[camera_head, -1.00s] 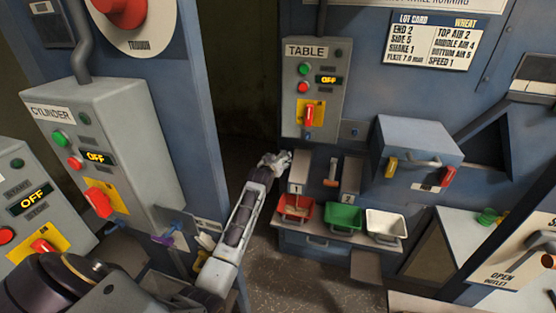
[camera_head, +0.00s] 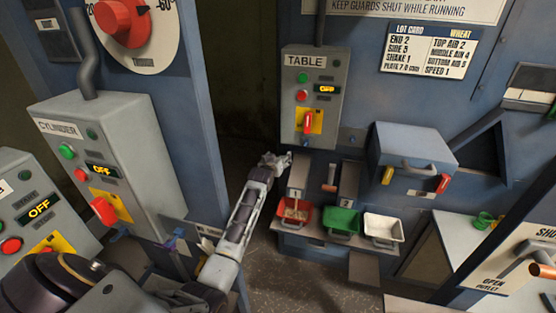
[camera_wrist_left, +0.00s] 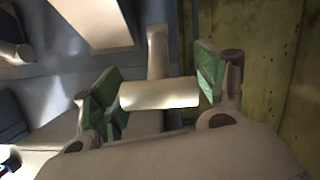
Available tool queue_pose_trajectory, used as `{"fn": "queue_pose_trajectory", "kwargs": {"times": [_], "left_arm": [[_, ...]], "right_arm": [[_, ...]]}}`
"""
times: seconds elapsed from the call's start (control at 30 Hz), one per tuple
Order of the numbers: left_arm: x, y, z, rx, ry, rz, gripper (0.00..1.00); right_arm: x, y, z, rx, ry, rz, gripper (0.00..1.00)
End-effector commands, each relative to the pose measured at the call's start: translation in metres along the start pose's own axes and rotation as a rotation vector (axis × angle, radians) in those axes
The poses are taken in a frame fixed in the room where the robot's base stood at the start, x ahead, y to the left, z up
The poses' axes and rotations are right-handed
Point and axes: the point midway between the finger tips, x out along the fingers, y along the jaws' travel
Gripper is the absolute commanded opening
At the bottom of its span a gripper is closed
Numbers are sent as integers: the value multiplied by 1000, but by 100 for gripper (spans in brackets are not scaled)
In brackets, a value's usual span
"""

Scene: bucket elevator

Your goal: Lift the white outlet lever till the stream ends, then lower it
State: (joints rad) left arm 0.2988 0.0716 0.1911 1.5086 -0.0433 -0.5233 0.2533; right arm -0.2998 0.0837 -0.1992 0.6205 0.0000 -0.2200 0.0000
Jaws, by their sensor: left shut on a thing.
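My left gripper (camera_head: 277,161) is at the left end of the outlet row, below the TABLE box. In the left wrist view its green-padded fingers (camera_wrist_left: 158,92) are shut on a short white cylindrical handle (camera_wrist_left: 160,95), which I take as the white outlet lever's grip. The rest of the lever is mostly hidden by the gripper in the head view. Below the first outlet (camera_head: 298,177) stands a red tray (camera_head: 287,222) with tan grain in it. I cannot tell clearly whether grain is falling. My right gripper is not in view.
A green tray (camera_head: 342,221) and a white tray (camera_head: 384,228) stand right of the red one. An orange-handled lever (camera_head: 331,177) is at the middle outlet. The TABLE box (camera_head: 312,80) and CYLINDER box (camera_head: 115,150) read OFF. A blue machine post (camera_head: 180,110) stands left of my forearm.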

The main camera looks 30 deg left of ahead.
Motion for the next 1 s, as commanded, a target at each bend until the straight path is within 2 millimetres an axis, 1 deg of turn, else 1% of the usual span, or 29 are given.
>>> {"fn": "queue_pose_trajectory", "kwargs": {"times": [0.03, 0.37, 0.7, 0.73, 0.8, 1.0], "left_arm": [[0, 3, -7, 1, 12, 4, 30], [0, 3, -6, 1, 11, 4, 29], [0, 3, -6, 1, 10, 4, 29], [0, 3, -6, 1, 10, 4, 75], [0, 2, -5, 1, 9, 4, 84], [0, 1, -2, 0, 4, 2, 84]], "right_arm": [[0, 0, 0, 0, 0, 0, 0], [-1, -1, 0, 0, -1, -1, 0], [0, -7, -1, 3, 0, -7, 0], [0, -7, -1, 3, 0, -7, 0], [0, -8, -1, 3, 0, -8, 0], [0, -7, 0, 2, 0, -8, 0]]}}
